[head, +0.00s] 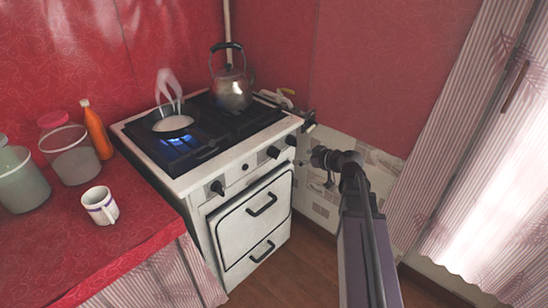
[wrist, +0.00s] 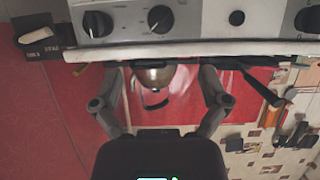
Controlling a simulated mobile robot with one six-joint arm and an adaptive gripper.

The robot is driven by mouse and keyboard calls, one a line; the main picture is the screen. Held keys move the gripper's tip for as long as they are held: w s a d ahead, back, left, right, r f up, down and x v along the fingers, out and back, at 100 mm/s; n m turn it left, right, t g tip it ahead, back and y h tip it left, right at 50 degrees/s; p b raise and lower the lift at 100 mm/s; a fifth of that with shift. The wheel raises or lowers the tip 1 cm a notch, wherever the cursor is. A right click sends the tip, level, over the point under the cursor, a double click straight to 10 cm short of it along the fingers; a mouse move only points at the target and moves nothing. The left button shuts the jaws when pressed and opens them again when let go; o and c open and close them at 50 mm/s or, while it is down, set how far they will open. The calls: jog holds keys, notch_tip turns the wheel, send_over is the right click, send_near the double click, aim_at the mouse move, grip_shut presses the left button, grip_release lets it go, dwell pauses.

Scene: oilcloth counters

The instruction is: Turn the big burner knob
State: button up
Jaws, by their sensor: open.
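The white stove (head: 250,225) stands against the red wall. Its front panel has black knobs: one at the left (head: 217,187), and two at the right, the nearer-to-middle one (head: 273,152) and the far right one (head: 291,140). A small dark round control (head: 244,167) sits between. I cannot tell which knob is the big burner's. My gripper (head: 318,158) is open and empty, just right of the stove front, apart from the knobs. In the upside-down wrist view my open gripper (wrist: 161,72) has its fingers below the panel, with the two right-end knobs (wrist: 97,23) (wrist: 160,18) above them.
A dark pan (head: 172,124) sits on the hob beside a blue flame (head: 178,141). A metal kettle (head: 233,92) stands at the back. A mug (head: 100,206), jars (head: 69,154) and an orange bottle (head: 97,130) are on the red counter (head: 135,225). Floor shows before the stove.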

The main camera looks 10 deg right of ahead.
aim_at(279, 154)
jog(key=shift+a+f, duration=0.1)
jog(key=b+x, duration=0.5)
jog(key=x, duration=0.8)
jog(key=shift+w+a+f, duration=0.15)
jog(key=shift+w, duration=0.1)
